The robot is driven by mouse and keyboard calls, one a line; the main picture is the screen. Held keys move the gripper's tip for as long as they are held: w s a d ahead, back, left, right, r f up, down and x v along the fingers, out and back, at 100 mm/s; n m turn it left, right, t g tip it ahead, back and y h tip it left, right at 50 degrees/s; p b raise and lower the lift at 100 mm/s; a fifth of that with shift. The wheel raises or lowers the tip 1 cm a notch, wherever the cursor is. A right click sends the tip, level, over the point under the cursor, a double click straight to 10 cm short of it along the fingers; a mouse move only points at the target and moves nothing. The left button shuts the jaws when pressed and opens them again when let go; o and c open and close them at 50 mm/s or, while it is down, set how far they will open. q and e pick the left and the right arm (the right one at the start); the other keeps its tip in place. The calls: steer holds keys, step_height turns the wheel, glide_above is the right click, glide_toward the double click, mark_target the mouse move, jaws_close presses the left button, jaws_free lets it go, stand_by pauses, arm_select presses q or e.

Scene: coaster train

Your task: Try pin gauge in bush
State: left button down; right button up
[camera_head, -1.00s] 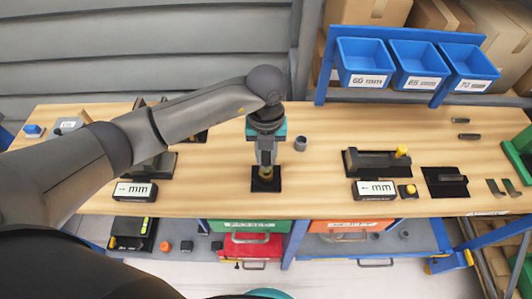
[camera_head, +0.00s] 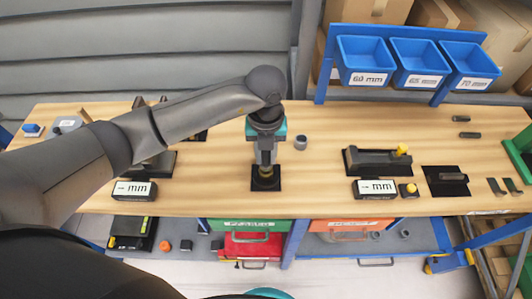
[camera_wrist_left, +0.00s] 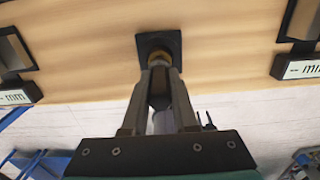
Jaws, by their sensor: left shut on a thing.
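My left gripper (camera_head: 265,166) points down over a black square base (camera_head: 274,185) near the front middle of the bench. It is shut on what looks like the pin gauge, a dark cylinder (camera_wrist_left: 158,84) seen between the fingers in the left wrist view. A brass-coloured ring, likely the bush (camera_wrist_left: 159,57), sits on the black base right at the fingertips. The fingers hide the pin's lower end, so I cannot tell how far it is in the ring. My right gripper is not in view.
A small grey cylinder (camera_head: 300,143) stands just right of my gripper. Two mm displays (camera_head: 135,191) (camera_head: 375,189) stand left and right. A dark fixture (camera_head: 375,162) with a yellow knob lies to the right. Blue bins (camera_head: 365,62) hang at the back right.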

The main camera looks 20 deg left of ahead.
arm_select(q)
steer(key=shift+f+b, duration=0.3)
steer(key=shift+f, duration=0.15)
stand_by(0.6)
steer(key=c, duration=0.6)
jaws_free()
steer(key=shift+r, duration=0.1)
